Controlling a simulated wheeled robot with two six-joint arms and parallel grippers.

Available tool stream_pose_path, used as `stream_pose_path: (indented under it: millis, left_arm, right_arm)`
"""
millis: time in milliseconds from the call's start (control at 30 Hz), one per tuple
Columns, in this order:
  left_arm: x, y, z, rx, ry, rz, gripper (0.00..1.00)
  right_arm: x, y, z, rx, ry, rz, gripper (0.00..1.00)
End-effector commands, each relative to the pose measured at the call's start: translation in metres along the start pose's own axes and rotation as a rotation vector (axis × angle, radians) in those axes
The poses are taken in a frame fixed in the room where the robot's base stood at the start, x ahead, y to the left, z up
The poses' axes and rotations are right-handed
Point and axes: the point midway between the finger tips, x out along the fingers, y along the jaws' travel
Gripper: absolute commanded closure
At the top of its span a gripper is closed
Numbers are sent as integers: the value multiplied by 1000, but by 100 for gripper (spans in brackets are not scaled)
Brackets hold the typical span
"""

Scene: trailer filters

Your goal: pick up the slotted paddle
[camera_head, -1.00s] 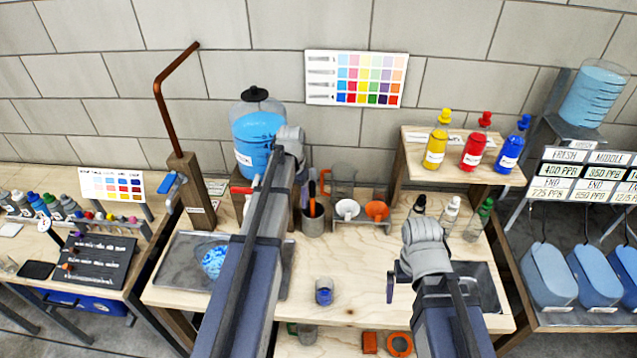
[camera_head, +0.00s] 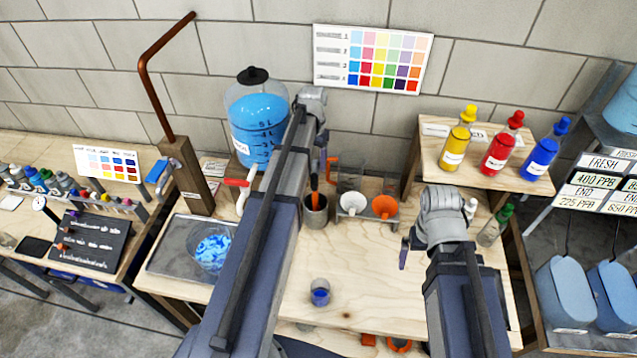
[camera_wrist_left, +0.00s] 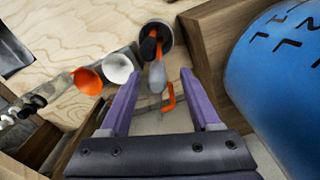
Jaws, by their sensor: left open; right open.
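A grey holder cup (camera_head: 315,212) stands on the wooden bench with upright tools in it, one with an orange handle (camera_head: 315,182). In the left wrist view the holder (camera_wrist_left: 157,32) has black and orange tool parts and a grey, paddle-like end (camera_wrist_left: 155,76). I cannot tell for sure which is the slotted paddle. My left gripper (camera_head: 322,142) is open above and behind the holder, mostly hidden by its arm. Its purple fingers (camera_wrist_left: 158,80) point toward the tools, with nothing clearly gripped. My right gripper (camera_head: 404,250) is open over the bench's right side, largely hidden.
A blue-filled jug (camera_head: 257,118) stands close to the left gripper. A white funnel (camera_head: 352,203) and an orange funnel (camera_head: 384,206) sit right of the holder. A small blue-filled cup (camera_head: 320,292) stands at the front. Colored bottles (camera_head: 495,152) stand on a raised shelf.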

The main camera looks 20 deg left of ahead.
Motion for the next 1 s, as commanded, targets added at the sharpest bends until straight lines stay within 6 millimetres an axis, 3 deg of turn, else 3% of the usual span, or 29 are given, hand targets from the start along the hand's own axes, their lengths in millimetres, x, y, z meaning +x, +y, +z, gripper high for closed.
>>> stream_pose_path:
  millis: [167, 500, 767, 1000]
  left_arm:
    - [1, 0, 0, 0, 0, 0, 36]
    - [28, 0, -1, 0, 0, 0, 36]
    - [30, 1, -1, 0, 0, 0, 36]
    - [56, 3, -6, 1, 0, 0, 36]
  right_arm:
    - [1, 0, 0, 0, 0, 0, 0]
    - [28, -2, -2, -5, 0, 1, 0]
    - [30, -3, -2, -7, 0, 1, 0]
    - [55, -5, -3, -11, 0, 2, 0]
